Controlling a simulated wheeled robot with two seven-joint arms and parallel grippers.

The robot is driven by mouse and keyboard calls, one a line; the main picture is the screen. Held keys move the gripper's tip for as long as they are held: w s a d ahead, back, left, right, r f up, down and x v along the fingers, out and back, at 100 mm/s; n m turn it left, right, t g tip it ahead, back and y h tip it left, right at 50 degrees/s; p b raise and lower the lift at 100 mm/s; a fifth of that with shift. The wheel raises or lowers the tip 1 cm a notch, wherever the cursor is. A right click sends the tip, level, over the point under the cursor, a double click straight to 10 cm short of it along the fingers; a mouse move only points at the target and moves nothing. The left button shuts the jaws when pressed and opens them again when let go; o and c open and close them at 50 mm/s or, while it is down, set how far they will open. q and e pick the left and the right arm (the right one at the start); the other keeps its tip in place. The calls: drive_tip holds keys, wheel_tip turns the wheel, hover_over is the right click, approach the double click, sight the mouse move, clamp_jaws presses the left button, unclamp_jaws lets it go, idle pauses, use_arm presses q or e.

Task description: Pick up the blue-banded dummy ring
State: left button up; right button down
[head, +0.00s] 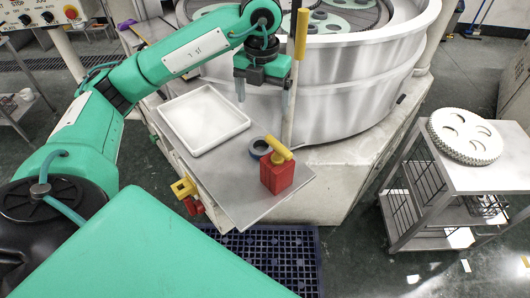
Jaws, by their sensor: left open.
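The blue-banded dummy ring (253,153), a small dark ring with some blue on it, lies on the grey metal side table (232,180). The white tray is to its left, and a red block (278,178) with a yellow handle stands close in front, partly hiding the ring's right edge. My left gripper (262,104) is open and empty, with its fingers pointing down. In the picture it is above the ring, behind it and apart from it. My right gripper is not in view.
The shallow white tray (164,110) looks empty. A yellow-handled rod (301,35) stands upright just right of my left gripper, before the large round machine (345,95). A trolley (500,170) at right carries a white toothed disc (464,135). A blue grate (265,250) lies on the floor.

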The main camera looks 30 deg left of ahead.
use_arm(q)
drive_tip(key=f, duration=0.2)
hover_over(261, 142)
drive_tip(key=s+d, duration=0.2)
drive_tip(key=f, duration=0.8)
drive_tip(key=shift+w+a+f, duration=0.2)
drive_tip(key=shift+a, duration=0.05)
drive_tip(key=f+p, duration=0.2)
drive_tip(key=f, duration=0.1)
drive_tip(key=f+p, duration=0.1)
drive_tip(key=shift+a+f, duration=0.25)
drive_tip(key=shift+f, duration=0.5)
drive_tip(key=c, duration=1.4)
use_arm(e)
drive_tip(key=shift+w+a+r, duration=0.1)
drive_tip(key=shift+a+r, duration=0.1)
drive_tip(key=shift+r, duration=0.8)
